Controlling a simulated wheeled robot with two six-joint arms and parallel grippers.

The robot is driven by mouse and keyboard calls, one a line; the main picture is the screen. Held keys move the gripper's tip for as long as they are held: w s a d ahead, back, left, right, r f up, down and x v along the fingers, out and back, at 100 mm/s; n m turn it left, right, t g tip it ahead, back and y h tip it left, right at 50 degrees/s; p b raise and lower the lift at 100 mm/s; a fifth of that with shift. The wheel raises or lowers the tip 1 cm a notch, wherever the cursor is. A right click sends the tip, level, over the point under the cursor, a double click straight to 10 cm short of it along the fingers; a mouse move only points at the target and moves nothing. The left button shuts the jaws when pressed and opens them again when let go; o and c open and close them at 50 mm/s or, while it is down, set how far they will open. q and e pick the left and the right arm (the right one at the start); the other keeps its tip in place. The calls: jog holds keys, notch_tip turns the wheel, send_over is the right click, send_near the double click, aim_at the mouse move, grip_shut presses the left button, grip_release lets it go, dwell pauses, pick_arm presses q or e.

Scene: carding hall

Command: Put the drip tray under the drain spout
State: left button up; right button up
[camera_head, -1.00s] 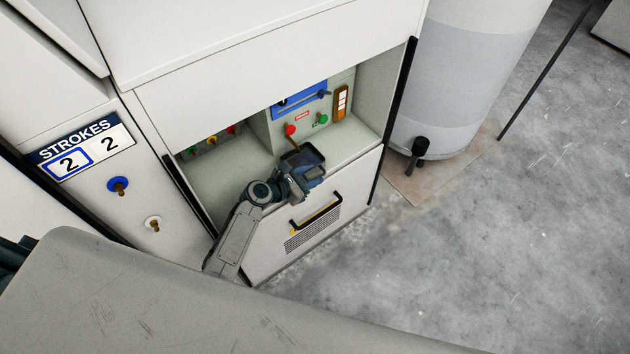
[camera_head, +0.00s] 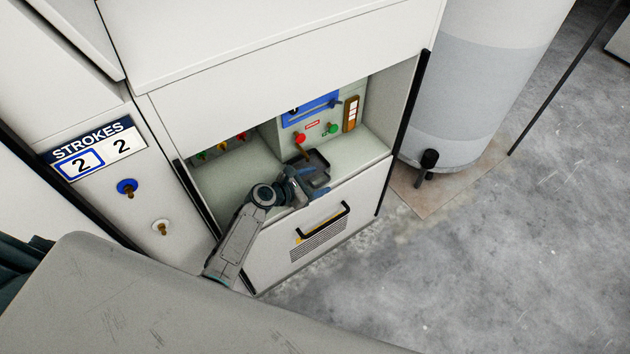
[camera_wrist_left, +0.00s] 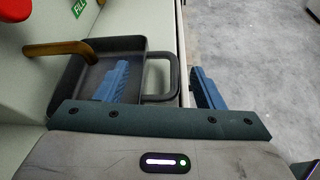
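The drip tray (camera_head: 319,157) is a dark, shallow, square tray with a loop handle, near the front of the pale green shelf. It also shows in the left wrist view (camera_wrist_left: 65,98). A brass spout (camera_head: 301,150) reaches out below a red knob. In the left wrist view the spout's bent end (camera_wrist_left: 70,48) overlaps the tray's far-left part. My left gripper (camera_head: 298,188) is at the tray's handle. Its blue fingers (camera_wrist_left: 160,85) are wide apart, one over the tray's inside and one beyond the handle (camera_wrist_left: 172,75). My right gripper is out of view.
Above the shelf are a red knob (camera_head: 300,138), a green knob (camera_head: 332,129) and a blue panel (camera_head: 309,109). A drawer front with a black handle (camera_head: 323,222) lies below. A grey drum (camera_head: 470,90) with a black tap stands right. The floor beyond is clear.

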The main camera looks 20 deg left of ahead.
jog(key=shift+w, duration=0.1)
pick_arm(q)
jog(key=shift+r, duration=0.3)
notch_tip(320, 180, up, 2)
jog(key=shift+r+p, duration=0.25)
jog(key=shift+p, duration=0.25)
jog(key=shift+s+d+r, duration=0.2)
jog(key=shift+s+r, duration=0.05)
jog(key=shift+s, duration=0.4)
jog(key=s+d+r, duration=0.1)
jog(key=s+d, duration=0.3)
jog(key=s, duration=1)
jog(key=shift+d+r, duration=0.15)
jog(key=shift+r, duration=0.05)
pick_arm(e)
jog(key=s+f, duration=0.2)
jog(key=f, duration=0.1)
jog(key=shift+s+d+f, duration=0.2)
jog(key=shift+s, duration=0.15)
